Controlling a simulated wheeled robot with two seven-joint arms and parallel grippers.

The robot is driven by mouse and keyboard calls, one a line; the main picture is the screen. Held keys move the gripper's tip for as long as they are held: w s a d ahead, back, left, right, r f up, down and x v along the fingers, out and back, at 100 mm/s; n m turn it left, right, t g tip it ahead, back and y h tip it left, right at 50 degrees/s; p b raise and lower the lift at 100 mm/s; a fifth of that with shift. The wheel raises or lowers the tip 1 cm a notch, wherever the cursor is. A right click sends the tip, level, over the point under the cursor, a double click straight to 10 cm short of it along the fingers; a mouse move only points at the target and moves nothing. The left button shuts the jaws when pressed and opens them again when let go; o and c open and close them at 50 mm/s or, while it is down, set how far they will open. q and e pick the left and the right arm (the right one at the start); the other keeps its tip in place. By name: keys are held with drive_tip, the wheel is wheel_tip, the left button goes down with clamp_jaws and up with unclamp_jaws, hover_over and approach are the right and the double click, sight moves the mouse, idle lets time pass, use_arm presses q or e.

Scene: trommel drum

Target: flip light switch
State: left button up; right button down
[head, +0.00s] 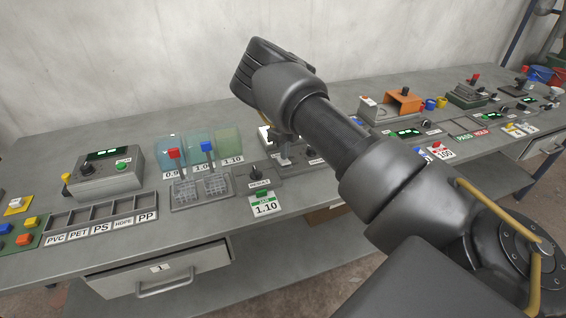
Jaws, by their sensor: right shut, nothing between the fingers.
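My right arm crosses the view from the lower right, its dark wrist raised above the bench. My right gripper (284,158) points down behind the forearm, partly hidden, with its fingers shut and empty. It is close to the bench top, just right of the levers; contact cannot be told. I cannot single out a light switch with certainty. A red-tipped lever (174,154) and a blue-tipped lever (207,147) stand left of the gripper. A black knob (255,170) sits on a labelled plate just left of it. My left gripper is out of view.
The grey bench (330,232) runs along a pale wall. A control box (108,172) and a sorting tray (103,220) stand at the left. Coloured jars (229,143) stand behind the levers. An orange box (403,103) and other panels are at the right.

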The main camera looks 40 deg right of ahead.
sight(285, 162)
drive_tip(key=shift+f+b, duration=0.4)
drive_tip(key=shift+f, duration=0.45)
drive_tip(key=shift+r, duration=0.1)
drive_tip(key=shift+r+p, duration=2.65)
drive_tip(key=shift+r, duration=0.8)
